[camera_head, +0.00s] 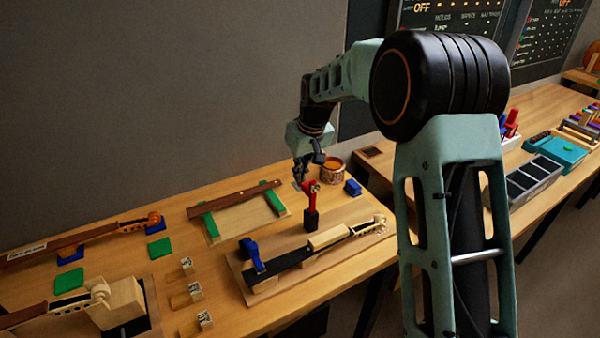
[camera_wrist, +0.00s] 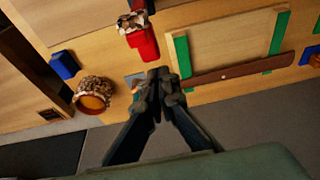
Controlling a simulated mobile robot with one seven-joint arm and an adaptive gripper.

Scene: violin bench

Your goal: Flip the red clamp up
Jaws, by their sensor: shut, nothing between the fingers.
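The red clamp (camera_head: 312,198) stands roughly upright on a dark base, beside the violin neck (camera_head: 330,237) on a wooden board (camera_head: 376,236). In the wrist view the red clamp (camera_wrist: 146,44) shows just beyond my fingertips, partly cut by a patterned end piece. My gripper (camera_head: 300,183) is shut and empty, close by the clamp's top on its far left side. Its fingertips meet in the wrist view (camera_wrist: 156,76). I cannot tell whether they touch the clamp.
A blue clamp (camera_head: 252,256) stands at the board's left end. A round pot (camera_head: 333,170) and a blue block (camera_head: 353,187) lie behind the red clamp. A frame with green strips (camera_head: 208,222) is to the left. Several small wooden blocks stand at the front left.

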